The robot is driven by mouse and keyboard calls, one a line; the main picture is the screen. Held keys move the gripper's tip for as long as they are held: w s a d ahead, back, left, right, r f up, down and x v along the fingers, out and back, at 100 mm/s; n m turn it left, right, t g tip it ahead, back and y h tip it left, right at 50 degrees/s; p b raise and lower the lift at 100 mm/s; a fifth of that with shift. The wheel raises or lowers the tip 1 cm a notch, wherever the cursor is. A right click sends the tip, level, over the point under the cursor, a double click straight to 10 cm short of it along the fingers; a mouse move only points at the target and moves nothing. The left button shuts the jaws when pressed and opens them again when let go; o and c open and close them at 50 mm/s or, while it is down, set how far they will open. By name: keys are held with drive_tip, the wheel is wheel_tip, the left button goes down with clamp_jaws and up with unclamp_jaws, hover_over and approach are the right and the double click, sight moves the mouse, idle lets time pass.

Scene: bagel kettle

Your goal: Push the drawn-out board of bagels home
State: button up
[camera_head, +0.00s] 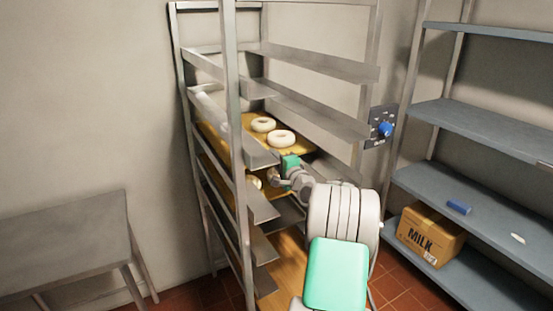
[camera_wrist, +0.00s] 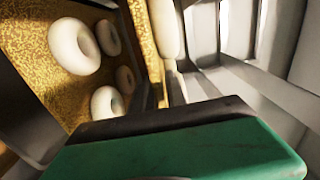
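In the head view, a wooden board (camera_head: 296,153) carries white bagels (camera_head: 281,138) inside a metal rack (camera_head: 232,120). Another board (camera_head: 211,180) with a bagel (camera_head: 254,182) partly showing is on a level below it. My gripper (camera_head: 277,178) is at the front of the rack, close to these boards. Its green body fills the bottom of the wrist view (camera_wrist: 185,145). That view shows several bagels (camera_wrist: 74,45) on a speckled board (camera_wrist: 30,25) at left. I cannot tell whether my gripper touches a board. Its fingertips are not clear.
A bare brown wooden surface (camera_head: 290,268) shows low at the rack's front. A control box with a blue knob (camera_head: 382,128) is on the wall. Blue shelves (camera_head: 470,195) with a milk carton (camera_head: 430,235) stand right; a grey table (camera_head: 70,240) stands left.

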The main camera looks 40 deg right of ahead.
drive_tip(key=o, duration=0.4)
drive_tip(key=shift+a+f, duration=0.1)
drive_tip(key=shift+a, duration=0.1)
drive_tip(key=shift+f, duration=0.15)
drive_tip(key=shift+s+a+b, duration=0.2)
drive_tip(key=shift+s+b, duration=0.1)
drive_tip(key=shift+s, duration=0.85)
drive_tip(key=shift+s+a+b, duration=0.15)
drive_tip(key=shift+s+b, duration=0.15)
drive_tip(key=shift+s, duration=0.8)
drive_tip(key=shift+s+a+b, duration=0.2)
drive_tip(key=shift+s+b, duration=0.1)
drive_tip(key=shift+s, duration=0.85)
